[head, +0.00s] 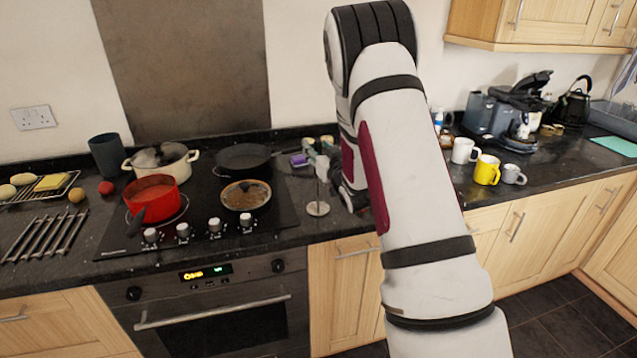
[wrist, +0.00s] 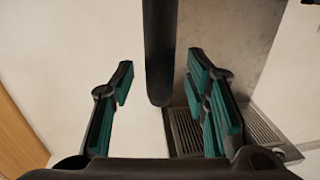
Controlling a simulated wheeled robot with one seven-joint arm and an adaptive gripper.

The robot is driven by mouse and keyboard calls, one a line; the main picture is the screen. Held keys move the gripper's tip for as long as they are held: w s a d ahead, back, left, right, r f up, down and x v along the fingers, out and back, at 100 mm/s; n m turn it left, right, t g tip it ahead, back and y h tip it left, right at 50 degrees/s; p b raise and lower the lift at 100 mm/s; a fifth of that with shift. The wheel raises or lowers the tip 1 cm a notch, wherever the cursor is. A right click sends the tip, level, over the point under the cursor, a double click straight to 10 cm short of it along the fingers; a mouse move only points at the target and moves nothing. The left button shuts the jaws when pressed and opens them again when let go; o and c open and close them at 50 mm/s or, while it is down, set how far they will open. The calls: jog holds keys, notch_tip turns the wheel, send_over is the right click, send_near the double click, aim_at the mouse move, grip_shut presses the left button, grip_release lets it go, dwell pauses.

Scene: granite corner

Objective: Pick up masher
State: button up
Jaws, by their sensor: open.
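An upright utensil with a thin stem and round flat foot (head: 318,208), which looks like the masher, stands on the dark counter just right of the hob in the head view. In the wrist view, a long dark handle (wrist: 160,50) comes in from the top edge with its rounded end between my finger pads; I cannot tell for sure that it is the same utensil. My gripper (wrist: 161,72) is open, with teal pads on both sides of the handle and visible gaps. In the head view my gripper is mostly hidden behind my arm.
The hob left of the utensil holds a red pot (head: 152,197), a cream lidded pot (head: 160,158) and two pans, one a dark pan (head: 242,157). Small items stand behind the utensil. Mugs, including a yellow mug (head: 487,170), stand right of my arm.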

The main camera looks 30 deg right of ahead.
jog(key=shift+w, duration=0.25)
grip_shut()
jog(key=shift+r, duration=0.1)
